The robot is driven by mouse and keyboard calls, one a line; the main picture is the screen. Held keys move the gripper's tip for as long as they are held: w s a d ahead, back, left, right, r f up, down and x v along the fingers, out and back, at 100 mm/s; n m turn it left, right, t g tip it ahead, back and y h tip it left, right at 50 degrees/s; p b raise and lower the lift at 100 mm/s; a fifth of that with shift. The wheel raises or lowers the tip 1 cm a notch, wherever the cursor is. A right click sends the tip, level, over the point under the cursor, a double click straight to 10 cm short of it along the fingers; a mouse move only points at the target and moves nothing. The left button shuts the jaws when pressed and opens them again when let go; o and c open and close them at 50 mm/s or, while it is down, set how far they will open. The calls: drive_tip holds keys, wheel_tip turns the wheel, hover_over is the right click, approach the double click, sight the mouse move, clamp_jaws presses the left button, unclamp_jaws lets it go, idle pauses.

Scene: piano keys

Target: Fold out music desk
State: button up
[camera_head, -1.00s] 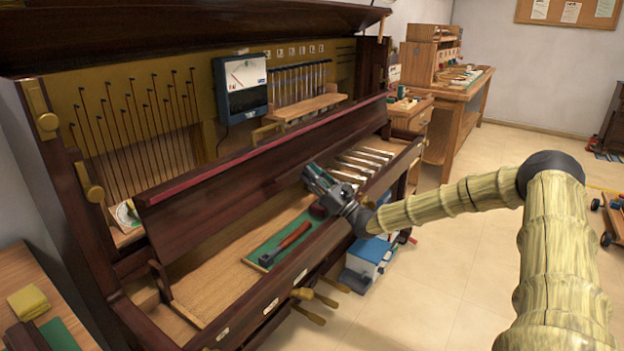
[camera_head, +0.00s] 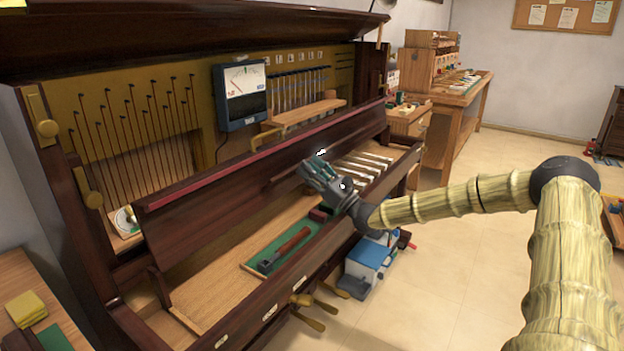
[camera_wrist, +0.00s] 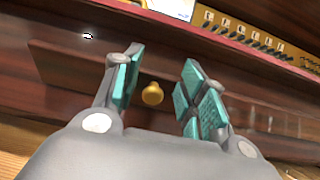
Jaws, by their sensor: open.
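The music desk looks to be a strip set in the long dark wood fallboard panel (camera_head: 215,205), which leans back and has a red top edge. In the wrist view the strip (camera_wrist: 62,68) lies flat against the panel, with a small brass knob (camera_wrist: 152,94) on it. My gripper (camera_head: 314,168) is in front of the panel's right half; it also shows in the wrist view (camera_wrist: 158,88). Its teal-padded fingers are open and empty, with the knob seen between them and a gap on both sides. The knob is hidden in the head view.
A hammer (camera_head: 284,250) lies on a green mat in the key bed, left of my gripper. Several pale key sticks (camera_head: 365,163) lie to its right. A meter box (camera_head: 240,94) hangs behind the panel. A blue-lidded box (camera_head: 368,258) stands on the floor below.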

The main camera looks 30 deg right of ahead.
drive_tip(key=shift+r, duration=2.95)
